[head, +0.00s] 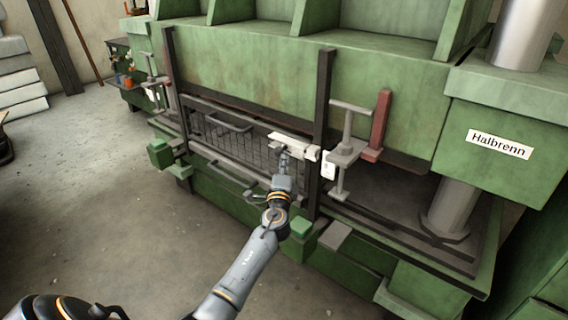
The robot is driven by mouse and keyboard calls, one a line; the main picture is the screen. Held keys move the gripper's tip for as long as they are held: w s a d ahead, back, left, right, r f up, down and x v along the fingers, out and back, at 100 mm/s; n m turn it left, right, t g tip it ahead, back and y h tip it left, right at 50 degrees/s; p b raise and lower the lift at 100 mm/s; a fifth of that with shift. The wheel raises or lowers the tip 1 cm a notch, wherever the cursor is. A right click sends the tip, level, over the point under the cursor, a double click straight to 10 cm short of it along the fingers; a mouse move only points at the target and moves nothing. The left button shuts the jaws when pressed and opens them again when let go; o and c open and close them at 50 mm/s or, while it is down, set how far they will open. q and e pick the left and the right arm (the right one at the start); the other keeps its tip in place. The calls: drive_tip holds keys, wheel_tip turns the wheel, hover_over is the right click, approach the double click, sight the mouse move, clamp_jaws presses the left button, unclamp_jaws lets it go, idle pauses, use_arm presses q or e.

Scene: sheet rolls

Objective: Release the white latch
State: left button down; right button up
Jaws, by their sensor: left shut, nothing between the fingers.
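The white latch (291,140) is a pale bar near the top right corner of the dark mesh guard (235,140), beside the dark upright post. My left gripper (285,156) is at the latch, just below its middle. Its fingers are shut with nothing between them. The fingertips look close to or touching the latch; I cannot tell which. My arm reaches in from the bottom of the head view. My right gripper is not in view.
A large green machine (400,95) fills the back. A grey T-handled clamp (345,150) and a red bar (378,125) stand right of the post. A sign (499,144) reads "Halbrenn". The concrete floor (90,200) at left is clear.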

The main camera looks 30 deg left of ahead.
use_arm(q)
drive_tip(key=a+b, duration=0.1)
drive_tip(key=a, duration=0.3)
drive_tip(key=shift+w+a+r, duration=0.1)
drive_tip(key=shift+w+a, duration=0.05)
drive_tip(key=shift+a, duration=0.15)
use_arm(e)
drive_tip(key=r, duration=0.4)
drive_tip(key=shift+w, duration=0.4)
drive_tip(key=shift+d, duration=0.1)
